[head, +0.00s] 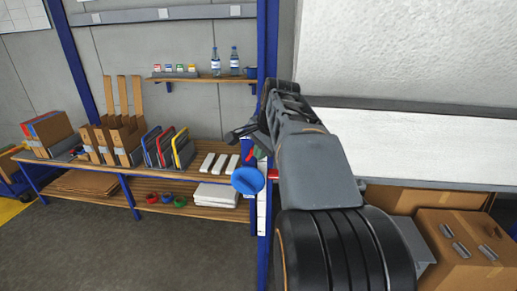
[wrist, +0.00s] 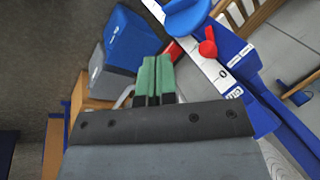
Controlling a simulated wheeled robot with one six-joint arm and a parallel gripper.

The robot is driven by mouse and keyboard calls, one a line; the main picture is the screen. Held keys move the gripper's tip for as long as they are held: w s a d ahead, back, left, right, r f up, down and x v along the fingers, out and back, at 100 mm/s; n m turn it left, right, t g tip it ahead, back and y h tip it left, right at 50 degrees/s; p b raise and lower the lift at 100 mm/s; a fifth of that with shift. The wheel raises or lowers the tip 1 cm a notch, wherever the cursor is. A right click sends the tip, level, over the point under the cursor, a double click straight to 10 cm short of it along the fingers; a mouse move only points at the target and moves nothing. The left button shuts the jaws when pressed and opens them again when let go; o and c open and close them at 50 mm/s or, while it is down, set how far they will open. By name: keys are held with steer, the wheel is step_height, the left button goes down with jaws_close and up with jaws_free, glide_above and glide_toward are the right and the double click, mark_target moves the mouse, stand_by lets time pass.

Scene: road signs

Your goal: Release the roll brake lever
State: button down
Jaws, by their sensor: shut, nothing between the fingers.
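My gripper (wrist: 157,76) shows in the wrist view with its two green-tipped fingers side by side, shut and empty. A red lever-like part (wrist: 174,50) lies just beyond and right of the fingertips, beside a white strip on a blue post. A red knob (wrist: 208,46) sits on the strip's other side, near a blue disc (wrist: 186,17). I cannot tell for sure which red part is the roll brake lever. In the head view the blue disc (head: 248,180) and a red part (head: 272,174) show beside my arm, which partly hides this area.
The blue post (head: 268,60) stands close to my gripper. A wooden bench (head: 110,172) with folders and boxes runs along the left wall. A large white panel (head: 420,145) and cardboard boxes (head: 462,245) are at the right. The grey floor at front left is clear.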

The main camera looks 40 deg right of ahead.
steer(key=d+r+m, duration=0.2)
steer(key=d, duration=0.1)
steer(key=d+r+m, duration=0.1)
steer(key=shift+d, duration=0.3)
steer(key=w+f+p, duration=0.2)
steer(key=w+f, duration=0.6)
steer(key=f, duration=0.1)
steer(key=shift+d, duration=0.15)
stand_by(0.4)
